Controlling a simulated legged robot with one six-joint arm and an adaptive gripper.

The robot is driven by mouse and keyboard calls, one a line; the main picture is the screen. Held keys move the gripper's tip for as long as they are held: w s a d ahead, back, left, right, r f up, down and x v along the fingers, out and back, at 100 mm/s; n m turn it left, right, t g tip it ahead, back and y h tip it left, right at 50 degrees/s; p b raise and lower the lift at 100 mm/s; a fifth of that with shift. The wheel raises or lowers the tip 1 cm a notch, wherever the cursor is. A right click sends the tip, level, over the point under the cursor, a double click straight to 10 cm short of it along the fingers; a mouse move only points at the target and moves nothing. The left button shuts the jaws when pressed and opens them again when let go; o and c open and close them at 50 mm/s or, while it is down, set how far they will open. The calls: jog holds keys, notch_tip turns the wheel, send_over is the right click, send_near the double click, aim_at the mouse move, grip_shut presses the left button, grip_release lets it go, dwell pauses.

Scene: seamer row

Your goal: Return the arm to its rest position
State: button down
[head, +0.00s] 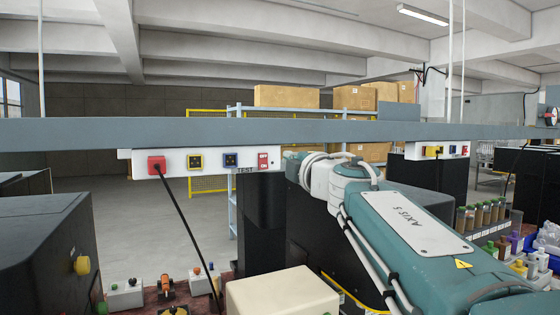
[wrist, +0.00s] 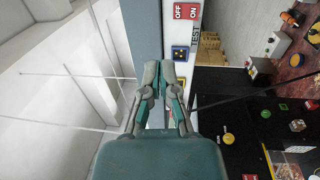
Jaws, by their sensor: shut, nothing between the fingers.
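My arm (head: 400,230) reaches from the lower right up toward the overhead beam in the head view, its wrist (head: 318,172) just right of a white socket panel (head: 212,163). The fingers are not clearly seen there. In the wrist view my gripper (wrist: 160,68) is shut and empty, its fingertips in front of the edge between beam and panel. I cannot tell whether they touch it.
The panel carries a red plug (head: 157,165) with a hanging black cable (head: 183,222), a yellow-framed socket (head: 196,162), a blue socket (head: 230,160) and a red OFF/ON plate (head: 263,161). The grey beam (head: 200,132) crosses above. A dark machine (head: 45,250) stands left; bottles (head: 485,215) stand right.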

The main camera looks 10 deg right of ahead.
jog(key=s+d+f+m+g+h, duration=0.3)
jog(key=s+f+m+h, duration=0.1)
jog(key=s+f+m, duration=0.4)
jog(key=s+d+f+m+g+h, duration=0.25)
jog(key=s+f+m+h, duration=0.2)
jog(key=f+m, duration=0.4)
jog(key=s+a+f+m+g+y, duration=0.2)
jog(key=s+a+f+g, duration=0.1)
jog(key=s+f, duration=0.5)
jog(key=s+a+f+m+g+y, duration=0.2)
jog(key=s+f+g, duration=0.3)
jog(key=s+f, duration=0.4)
notch_tip(320, 180, down, 4)
jog(key=shift+a+f+y, duration=0.15)
jog(key=shift+a+y, duration=0.2)
jog(key=shift+a, duration=0.25)
